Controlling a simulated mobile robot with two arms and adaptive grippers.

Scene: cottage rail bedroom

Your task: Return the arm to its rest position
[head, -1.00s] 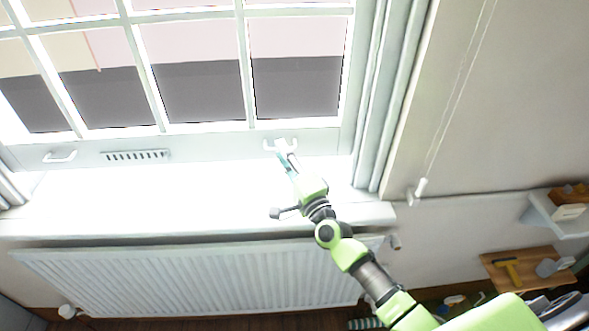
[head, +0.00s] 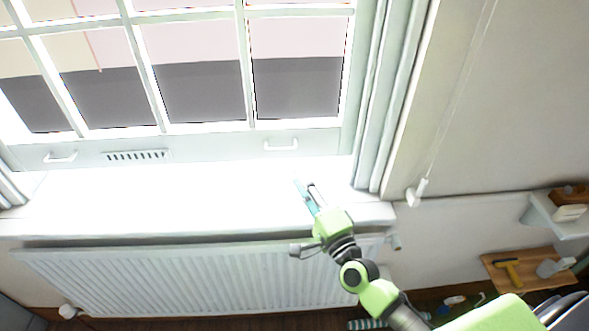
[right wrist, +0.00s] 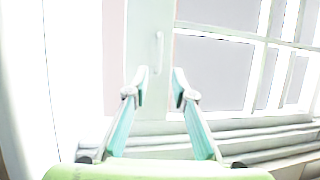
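My right gripper (head: 306,188) reaches over the bright white window sill (head: 150,190) in the head view, below and apart from the right sash handle (head: 281,145). In the right wrist view its two fingers (right wrist: 160,85) stand apart with nothing between them, so it is open and empty. The same white handle (right wrist: 159,52) shows beyond the fingertips there. My left gripper is in neither view.
A white radiator (head: 190,283) hangs under the sill. A second handle (head: 60,157) and a slotted vent (head: 136,156) are on the window frame. A blind cord pull (head: 417,191) hangs at the right wall. A wooden board with a yellow-handled tool (head: 509,270) lies lower right.

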